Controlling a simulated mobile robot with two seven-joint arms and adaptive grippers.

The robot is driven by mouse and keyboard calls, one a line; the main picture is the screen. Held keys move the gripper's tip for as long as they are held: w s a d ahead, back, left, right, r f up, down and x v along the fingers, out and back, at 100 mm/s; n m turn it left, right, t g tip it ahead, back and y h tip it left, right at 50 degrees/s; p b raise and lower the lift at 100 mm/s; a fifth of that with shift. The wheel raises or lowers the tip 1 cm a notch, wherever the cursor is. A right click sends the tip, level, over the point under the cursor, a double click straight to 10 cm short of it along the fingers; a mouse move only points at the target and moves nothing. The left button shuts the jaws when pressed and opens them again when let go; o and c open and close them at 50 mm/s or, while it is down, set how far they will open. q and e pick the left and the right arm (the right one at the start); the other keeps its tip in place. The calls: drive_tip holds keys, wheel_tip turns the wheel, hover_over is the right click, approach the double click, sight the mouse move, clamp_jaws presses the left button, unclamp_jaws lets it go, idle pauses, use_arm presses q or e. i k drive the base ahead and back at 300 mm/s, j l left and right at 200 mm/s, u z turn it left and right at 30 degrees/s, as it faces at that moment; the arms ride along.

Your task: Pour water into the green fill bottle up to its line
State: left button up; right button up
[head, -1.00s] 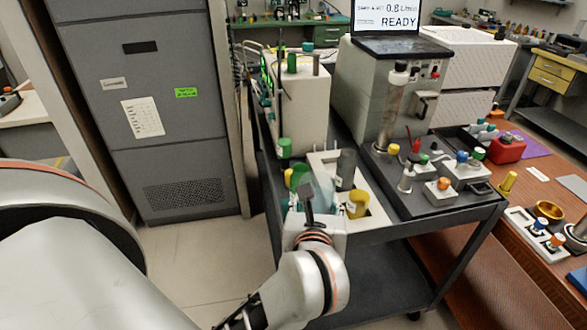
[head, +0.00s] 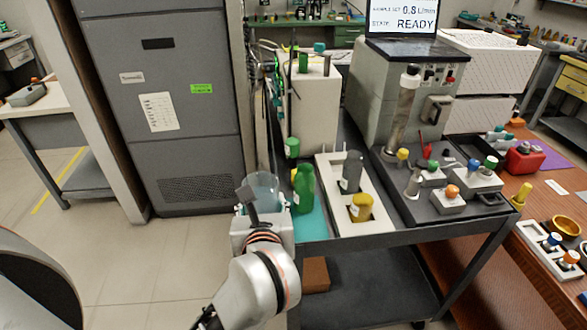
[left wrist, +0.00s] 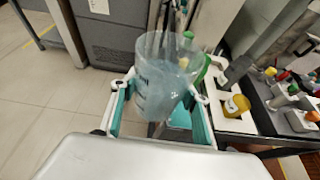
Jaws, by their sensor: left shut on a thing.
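My left gripper (head: 262,212) is shut on a clear beaker (head: 262,184). The beaker also shows in the left wrist view (left wrist: 160,88), between the two teal-padded fingers, with dark marks on its wall and a pale blue tint. In the left wrist view the bottle (left wrist: 203,68) is partly hidden behind the beaker. Its fill line and water level cannot be made out. My right gripper is not in view.
The bottle stands on a teal mat (head: 314,225). A beige box (head: 312,110) stands behind. Open floor lies left of the cart.

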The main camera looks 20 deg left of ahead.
sight(305, 180)
drive_tip(key=l+u, duration=0.45)
drive_tip(key=l, duration=0.5)
drive_tip(key=l+u, duration=0.1)
drive_tip(key=l, duration=0.9)
drive_tip(key=i+j, duration=0.2)
drive_tip(key=i, duration=0.2)
